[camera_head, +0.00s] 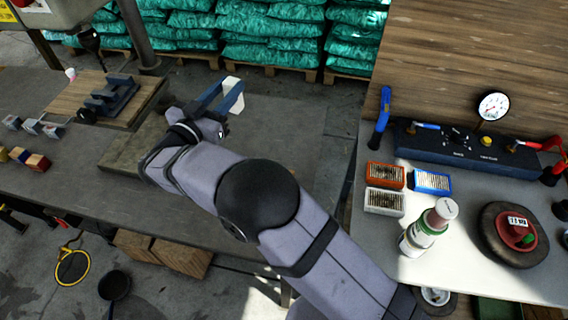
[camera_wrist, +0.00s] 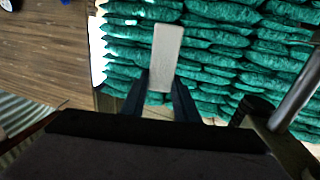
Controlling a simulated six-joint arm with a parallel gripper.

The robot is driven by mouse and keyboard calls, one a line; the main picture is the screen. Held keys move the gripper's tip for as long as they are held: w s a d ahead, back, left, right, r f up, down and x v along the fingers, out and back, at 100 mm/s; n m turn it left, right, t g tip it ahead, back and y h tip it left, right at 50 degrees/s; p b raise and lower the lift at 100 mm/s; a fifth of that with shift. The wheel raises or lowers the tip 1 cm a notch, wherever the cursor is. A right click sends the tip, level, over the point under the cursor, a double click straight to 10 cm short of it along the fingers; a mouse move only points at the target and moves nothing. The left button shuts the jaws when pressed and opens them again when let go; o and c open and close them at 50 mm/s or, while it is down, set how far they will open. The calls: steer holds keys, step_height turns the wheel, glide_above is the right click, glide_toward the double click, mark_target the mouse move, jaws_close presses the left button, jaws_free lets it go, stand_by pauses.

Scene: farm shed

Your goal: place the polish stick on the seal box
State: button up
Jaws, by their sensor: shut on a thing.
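My gripper (camera_head: 229,94) is raised over the far part of the grey bench, left of centre in the head view. It is shut on a pale, whitish flat bar, the polish stick (camera_wrist: 167,50), which juts out beyond the dark blue fingers in the wrist view. In the head view only a small part of the stick (camera_head: 233,85) shows. Three small open boxes with rows of small parts stand on the right-hand table: an orange one (camera_head: 385,176), a blue one (camera_head: 433,181) and a white one (camera_head: 384,202). No label shows which is the seal box.
A white and green bottle (camera_head: 425,230) stands close to the boxes, with a dark round disc (camera_head: 513,236) to its right. A dark gauge panel (camera_head: 465,150) lies behind them. A gap separates this table from the left bench, which holds several small blocks (camera_head: 38,162).

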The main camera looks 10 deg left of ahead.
steer(key=s+d+f+m+h, duration=0.1)
steer(key=s+d+f, duration=0.1)
steer(key=d, duration=0.3)
steer(key=s+d+f+g+h, duration=0.1)
steer(key=d+f, duration=0.2)
steer(key=d, duration=0.1)
steer(key=s+d+f+m+h, duration=0.1)
steer(key=s+d+f, duration=0.1)
steer(key=d, duration=0.3)
steer(key=shift+a+f+p, duration=0.15)
steer(key=shift+f+p, duration=0.2)
steer(key=shift+f, duration=2.25)
steer(key=shift+a+f+p, duration=0.1)
steer(key=shift+f+p, duration=0.2)
steer(key=shift+f, duration=2.3)
steer(key=shift+f, duration=0.2)
steer(key=o, duration=1.1)
steer(key=shift+s, duration=0.1)
steer(key=shift+r, duration=0.1)
